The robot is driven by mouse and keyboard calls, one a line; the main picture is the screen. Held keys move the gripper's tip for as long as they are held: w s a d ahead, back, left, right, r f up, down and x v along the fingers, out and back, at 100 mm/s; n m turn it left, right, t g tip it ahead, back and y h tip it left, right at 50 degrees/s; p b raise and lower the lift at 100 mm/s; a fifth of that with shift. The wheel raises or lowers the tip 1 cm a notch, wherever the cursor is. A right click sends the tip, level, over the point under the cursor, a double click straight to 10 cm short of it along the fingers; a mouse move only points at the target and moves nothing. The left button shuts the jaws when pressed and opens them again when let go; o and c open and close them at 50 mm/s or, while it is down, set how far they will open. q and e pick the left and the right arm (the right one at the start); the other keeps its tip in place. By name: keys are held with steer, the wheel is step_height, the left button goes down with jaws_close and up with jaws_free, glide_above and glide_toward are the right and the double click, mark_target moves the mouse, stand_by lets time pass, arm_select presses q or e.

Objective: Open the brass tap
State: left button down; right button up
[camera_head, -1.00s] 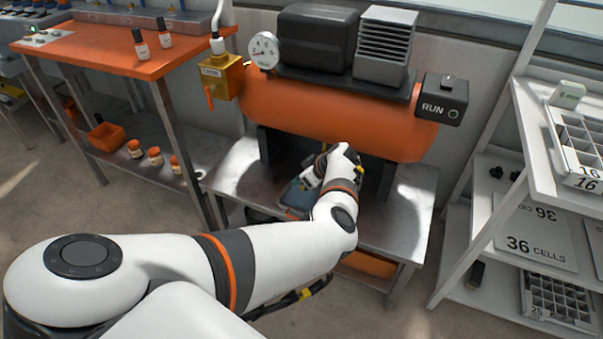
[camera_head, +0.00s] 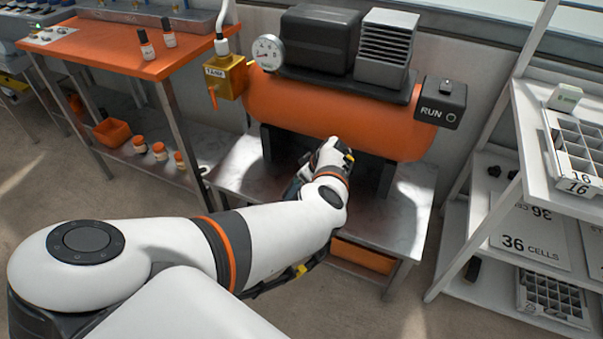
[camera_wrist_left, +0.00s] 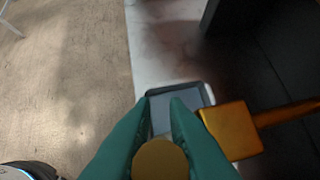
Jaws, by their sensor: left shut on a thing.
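The brass tap shows in the left wrist view as a square brass block (camera_wrist_left: 232,130) on a pipe, with a round brass end (camera_wrist_left: 160,160) between my fingers. In the head view I cannot make it out; my arm and the tank's underside hide that spot. My left gripper (camera_wrist_left: 161,104), with green fingers, is shut on the tap's round end. In the head view the gripper (camera_head: 296,186) is mostly hidden behind my wrist, below the orange tank (camera_head: 330,122). My right gripper is not in view.
A small grey tray (camera_wrist_left: 206,93) lies beneath the tap on the metal stand (camera_head: 405,225). A yellow valve box (camera_head: 238,76) with an orange handle hangs left of the tank. An orange bench (camera_head: 110,48) stands left and a white shelf (camera_head: 535,165) right.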

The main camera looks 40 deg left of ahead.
arm_select(q)
steer(key=c, duration=1.7)
jaws_free()
steer(key=shift+d+r+p, duration=0.5)
steer(key=shift+d, duration=0.1)
steer(key=d, duration=1.1)
steer(key=shift+w+d, duration=0.2)
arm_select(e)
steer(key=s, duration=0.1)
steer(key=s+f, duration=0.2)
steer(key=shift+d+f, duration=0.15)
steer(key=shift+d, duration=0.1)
